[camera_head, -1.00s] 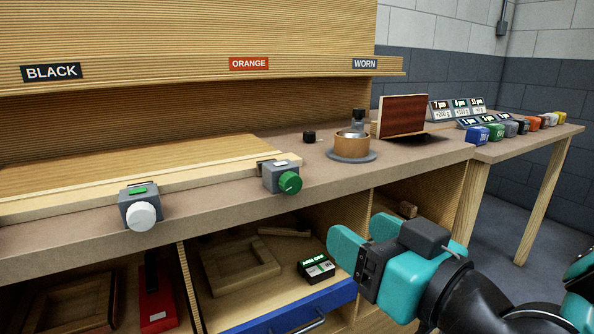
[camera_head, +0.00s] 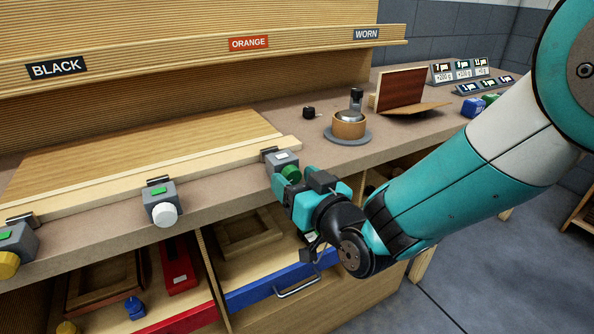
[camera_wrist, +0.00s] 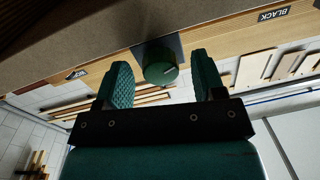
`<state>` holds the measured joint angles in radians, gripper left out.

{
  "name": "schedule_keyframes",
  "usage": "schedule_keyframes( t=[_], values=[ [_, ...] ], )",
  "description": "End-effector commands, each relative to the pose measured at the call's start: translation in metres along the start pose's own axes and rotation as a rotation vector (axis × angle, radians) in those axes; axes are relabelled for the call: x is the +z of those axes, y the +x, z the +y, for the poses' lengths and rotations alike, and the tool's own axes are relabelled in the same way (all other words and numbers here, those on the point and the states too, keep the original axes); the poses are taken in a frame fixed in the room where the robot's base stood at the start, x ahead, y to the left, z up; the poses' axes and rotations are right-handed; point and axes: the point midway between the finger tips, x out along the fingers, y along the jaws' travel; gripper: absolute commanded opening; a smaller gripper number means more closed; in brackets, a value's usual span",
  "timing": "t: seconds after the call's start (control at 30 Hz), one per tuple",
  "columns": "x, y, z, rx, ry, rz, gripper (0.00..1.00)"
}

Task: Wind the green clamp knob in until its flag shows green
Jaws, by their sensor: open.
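The green knob (camera_head: 291,173) faces out from its grey clamp (camera_head: 284,159) at the bench's front edge. The small flag (camera_head: 281,156) on that clamp looks whitish, not green. My gripper (camera_head: 284,184) is at the knob, its fingers partly covering it in the head view. In the wrist view the green knob (camera_wrist: 160,67) lies between the two open fingers (camera_wrist: 162,78), with a gap on each side. I cannot tell how far the fingertips reach past its face.
The white-knob clamp (camera_head: 162,204) and the yellow-knob clamp (camera_head: 14,247) stand further left; both show green flags. A round wooden pot (camera_head: 349,126) and a small black knob (camera_head: 309,112) stand behind. The blue drawer (camera_head: 270,286) sticks out below my gripper.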

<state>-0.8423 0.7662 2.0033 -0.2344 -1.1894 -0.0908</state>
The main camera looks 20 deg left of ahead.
Motion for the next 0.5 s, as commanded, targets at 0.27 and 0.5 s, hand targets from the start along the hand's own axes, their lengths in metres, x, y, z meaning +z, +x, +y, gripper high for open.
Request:
schedule_keyframes(
  t=[0.27, 0.5],
  values=[
    [0.0004, 0.0022, -0.0001, 0.000, 0.001, 0.000, 0.63],
    [0.0002, 0.0019, 0.0000, 0.000, 0.000, 0.000, 0.14]
  ],
)
